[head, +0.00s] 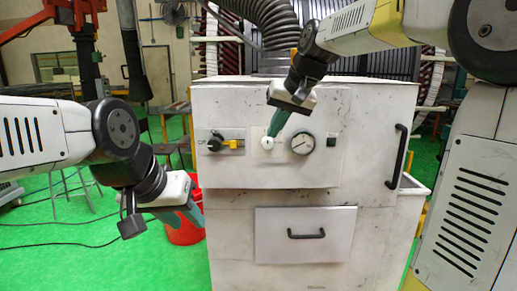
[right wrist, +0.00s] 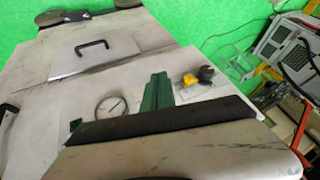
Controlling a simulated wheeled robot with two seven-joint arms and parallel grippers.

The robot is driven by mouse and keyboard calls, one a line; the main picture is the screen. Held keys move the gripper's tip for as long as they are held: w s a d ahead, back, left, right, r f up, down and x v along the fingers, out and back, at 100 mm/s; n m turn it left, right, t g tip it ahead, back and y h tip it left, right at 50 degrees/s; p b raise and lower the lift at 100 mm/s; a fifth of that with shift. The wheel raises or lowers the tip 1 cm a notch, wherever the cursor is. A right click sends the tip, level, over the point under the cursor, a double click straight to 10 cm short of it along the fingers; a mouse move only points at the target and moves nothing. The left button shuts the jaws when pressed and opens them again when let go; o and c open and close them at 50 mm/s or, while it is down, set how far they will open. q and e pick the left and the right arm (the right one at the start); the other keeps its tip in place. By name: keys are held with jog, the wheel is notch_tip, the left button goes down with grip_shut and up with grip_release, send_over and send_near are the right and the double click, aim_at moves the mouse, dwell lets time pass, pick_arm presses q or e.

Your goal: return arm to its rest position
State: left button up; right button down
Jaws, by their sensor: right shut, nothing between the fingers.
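My right gripper (head: 272,131) hangs in front of the upper panel of a white machine cabinet (head: 230,222). Its green fingers are shut and empty. Their tips overlap the top of a round white button (head: 267,143) in the head view; I cannot tell whether they touch it. In the right wrist view the shut fingers (right wrist: 157,84) point at the panel and the button is hidden. My left gripper (head: 198,214) is at the left of the cabinet, in front of a red bucket (head: 184,234). Its fingers overlap from this side, so their opening is unclear.
The panel holds a black knob with a yellow switch (head: 233,144), a dial gauge (head: 301,143) and a small green button (head: 331,141). A drawer handle (head: 307,234) and a black side handle (head: 398,156) stick out.

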jog(key=s+d+f, duration=0.3)
jog(key=s+f, duration=0.1)
jog(key=s, duration=0.3)
jog(key=s+d+f+h, duration=0.1)
jog(key=s+d+f, duration=0.2)
jog(key=s, duration=0.5)
jog(key=s+d+f+t, duration=0.1)
jog(key=s+d+f, duration=0.3)
jog(key=s, duration=0.4)
jog(key=shift+f+m+h, duration=0.3)
jog(key=shift+f+h, duration=0.1)
jog(key=shift+f, duration=0.1)
